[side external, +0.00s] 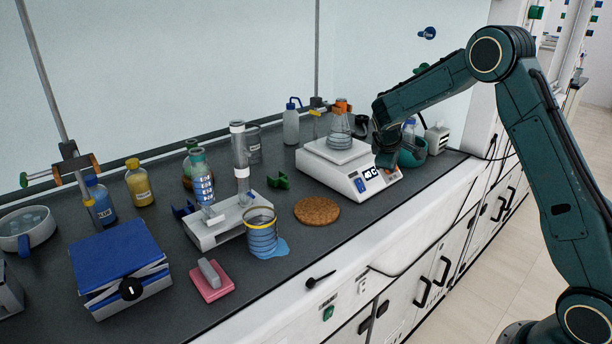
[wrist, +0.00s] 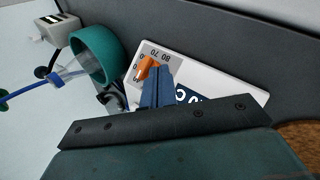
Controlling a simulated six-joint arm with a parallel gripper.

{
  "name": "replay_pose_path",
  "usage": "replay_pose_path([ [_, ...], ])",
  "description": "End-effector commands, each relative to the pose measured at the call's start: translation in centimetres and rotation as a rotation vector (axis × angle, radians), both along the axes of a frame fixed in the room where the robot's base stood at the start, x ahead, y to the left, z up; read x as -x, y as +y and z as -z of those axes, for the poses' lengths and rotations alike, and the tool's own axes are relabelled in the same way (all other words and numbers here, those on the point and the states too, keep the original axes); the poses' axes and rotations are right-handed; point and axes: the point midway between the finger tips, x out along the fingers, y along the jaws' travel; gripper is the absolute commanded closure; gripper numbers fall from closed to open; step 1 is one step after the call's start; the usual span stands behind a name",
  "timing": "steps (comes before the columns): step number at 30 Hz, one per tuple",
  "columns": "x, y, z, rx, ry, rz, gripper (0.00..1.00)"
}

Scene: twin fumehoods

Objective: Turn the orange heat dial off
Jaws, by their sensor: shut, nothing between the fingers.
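The white hotplate (side external: 322,170) stands at the back right of the bench, with a flask (side external: 339,128) on its plate. Its blue display (side external: 370,173) appears to read 40 C. The orange heat dial (wrist: 147,67) sits on the hotplate's front panel (wrist: 215,80), beside printed numbers including 70 and 80; its exact setting is unclear. In the side view only bits of orange (side external: 389,171) show below my gripper (side external: 386,160). In the wrist view my gripper's blue fingers (wrist: 158,72) are shut and empty, with their tips right beside the dial; I cannot tell whether they touch.
A teal bowl (wrist: 97,54) stands close behind the gripper, and a small white box (wrist: 52,28) is beyond it. A cork mat (side external: 317,210) lies left of the hotplate. A beaker (side external: 261,232) stands by a blue spill. The bench's front edge is near the hotplate.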

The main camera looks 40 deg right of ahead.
Motion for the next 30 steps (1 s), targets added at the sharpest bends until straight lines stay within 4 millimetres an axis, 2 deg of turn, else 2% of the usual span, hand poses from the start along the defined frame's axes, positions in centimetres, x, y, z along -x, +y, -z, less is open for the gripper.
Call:
replay_pose_path([
  [5, 0.0, 2.6, 0.1, 0.0, 0.002, -0.002, 1.0],
  [18, 2.1, 7.1, -5.5, 0.0, -0.001, -0.001, 1.0],
  [24, 2.6, 8.3, -6.9, -0.001, 0.001, 0.001, 1.0],
  [30, 2.8, 8.6, -7.3, 0.0, 0.002, 0.001, 1.0],
])
